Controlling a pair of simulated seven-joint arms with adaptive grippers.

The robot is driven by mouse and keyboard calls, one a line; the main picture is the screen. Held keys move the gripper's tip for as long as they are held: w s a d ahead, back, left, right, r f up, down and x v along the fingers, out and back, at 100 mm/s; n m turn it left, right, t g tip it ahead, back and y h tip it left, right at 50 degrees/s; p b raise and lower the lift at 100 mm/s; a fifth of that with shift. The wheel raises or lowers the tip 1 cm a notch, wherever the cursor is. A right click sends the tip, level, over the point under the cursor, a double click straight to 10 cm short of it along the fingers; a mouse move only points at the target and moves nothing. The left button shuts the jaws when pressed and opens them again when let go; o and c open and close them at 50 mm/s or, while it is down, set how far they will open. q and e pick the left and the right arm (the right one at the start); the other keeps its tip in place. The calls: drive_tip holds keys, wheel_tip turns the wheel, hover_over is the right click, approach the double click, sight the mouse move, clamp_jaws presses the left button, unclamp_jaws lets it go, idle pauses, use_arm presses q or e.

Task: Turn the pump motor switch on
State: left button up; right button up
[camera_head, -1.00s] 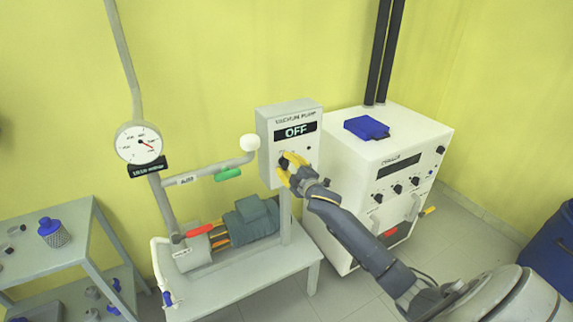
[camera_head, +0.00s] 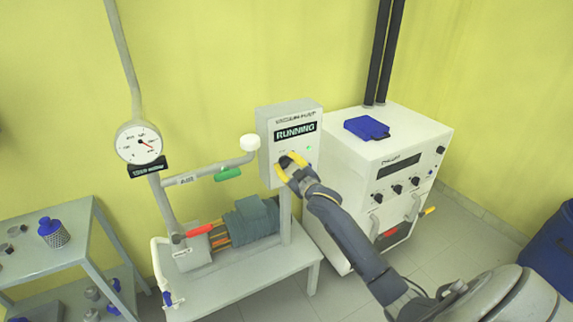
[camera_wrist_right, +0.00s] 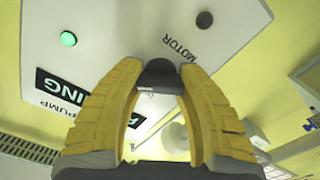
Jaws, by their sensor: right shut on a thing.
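The vacuum pump control box (camera_head: 270,145) is a light grey box on a post, and its dark display (camera_head: 295,131) reads RUNNING. A green lamp (camera_head: 309,147) is lit on its front; it also shows in the right wrist view (camera_wrist_right: 68,39). The black motor switch knob (camera_wrist_right: 160,77) is beside the word MOTOR in the right wrist view. My right gripper (camera_head: 293,162) has its yellow fingers shut on this knob, one finger on each side. In the head view the fingers partly cover the knob. My left gripper is not in view.
The pump (camera_head: 252,219) stands on a grey table (camera_head: 245,279) below the box. A white chiller cabinet (camera_head: 350,170) with knobs is close on the right. A pressure gauge (camera_head: 139,143) and pipes are on the left. A shelf (camera_head: 75,215) is at the far left.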

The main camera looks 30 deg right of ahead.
idle(0.4)
drive_tip(key=o, duration=1.4)
drive_tip(key=shift+c, duration=0.2)
drive_tip(key=s, duration=1.2)
drive_tip(key=shift+a, duration=0.4)
